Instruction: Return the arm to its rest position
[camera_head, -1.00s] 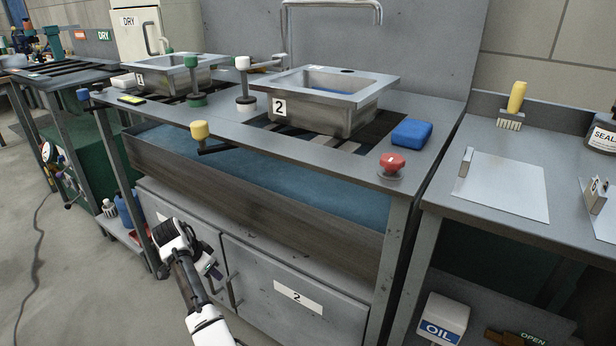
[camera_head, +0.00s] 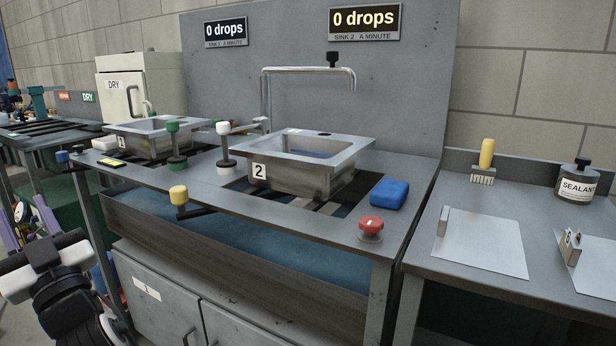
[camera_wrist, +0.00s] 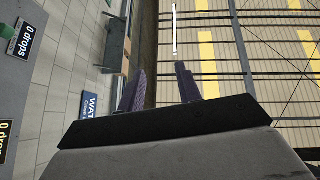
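In the wrist view, the two dark fingers of my gripper (camera_wrist: 160,88) stand apart with nothing between them. Beyond them are the wall and the ceiling beams, so the gripper faces upward, away from the bench. In the camera_head view, black and white parts of my arm (camera_head: 47,268) show at the lower left, in front of the left end of the bench.
Sink 2 (camera_head: 313,180), a yellow knob (camera_head: 178,195), a red button (camera_head: 370,226) and a blue sponge (camera_head: 389,193) are on the bench. Two boards above it read "0 drops" (camera_head: 365,18). A side table (camera_head: 470,287) stands right. The space before the bench's middle is clear.

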